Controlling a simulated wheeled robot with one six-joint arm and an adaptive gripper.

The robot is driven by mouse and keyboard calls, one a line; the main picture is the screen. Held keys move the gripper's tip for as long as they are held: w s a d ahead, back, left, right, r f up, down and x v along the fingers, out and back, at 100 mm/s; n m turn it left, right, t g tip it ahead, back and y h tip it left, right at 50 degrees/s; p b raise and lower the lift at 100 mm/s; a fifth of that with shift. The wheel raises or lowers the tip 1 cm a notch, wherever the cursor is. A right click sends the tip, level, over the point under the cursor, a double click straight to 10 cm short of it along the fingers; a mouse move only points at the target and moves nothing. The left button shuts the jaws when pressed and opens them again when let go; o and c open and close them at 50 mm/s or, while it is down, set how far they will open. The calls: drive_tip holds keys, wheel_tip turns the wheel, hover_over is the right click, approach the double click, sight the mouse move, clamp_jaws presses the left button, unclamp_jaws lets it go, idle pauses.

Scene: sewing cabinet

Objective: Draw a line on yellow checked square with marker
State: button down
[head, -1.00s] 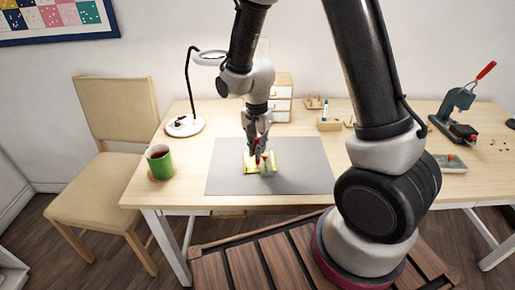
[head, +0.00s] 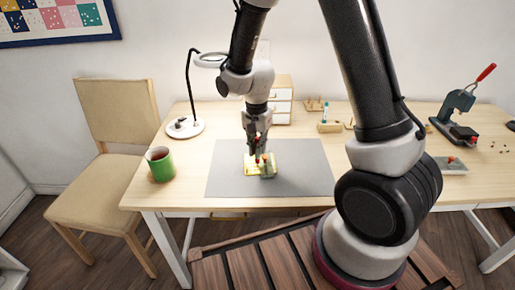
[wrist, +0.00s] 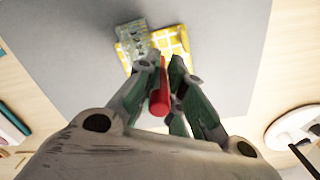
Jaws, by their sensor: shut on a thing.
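The yellow checked square (wrist: 178,40) lies flat on the grey mat (head: 222,182). A grey-green patterned patch (wrist: 126,43) lies at its edge, overlapping or touching it. The square also shows below my gripper in the head view (head: 251,171). My gripper (wrist: 160,72) is shut on a red marker (wrist: 159,98), gripped between the two fingers. In the head view my gripper (head: 256,148) is over the square, pointing down. The marker's tip is hidden in the wrist view, and I cannot tell whether it touches the cloth.
A green mug (head: 160,168) stands left of the mat. A magnifier lamp (head: 186,127) stands at the back left, and a small drawer box (head: 283,103) at the back. A press (head: 456,112) is at the far right. The mat around the square is clear.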

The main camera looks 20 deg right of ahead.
drive_tip(key=shift+w+d, duration=0.25)
drive_tip(key=shift+w, duration=0.6)
drive_tip(key=shift+w+d, duration=0.2)
drive_tip(key=shift+w, duration=0.7)
drive_tip(key=shift+w+d, duration=0.25)
drive_tip(key=shift+w, duration=0.6)
idle(2.2)
drive_tip(key=shift+r, duration=0.2)
idle(0.4)
drive_tip(key=shift+f, duration=0.25)
idle(1.0)
drive_tip(key=shift+s+a, duration=0.2)
drive_tip(key=shift+s, duration=0.6)
idle(0.5)
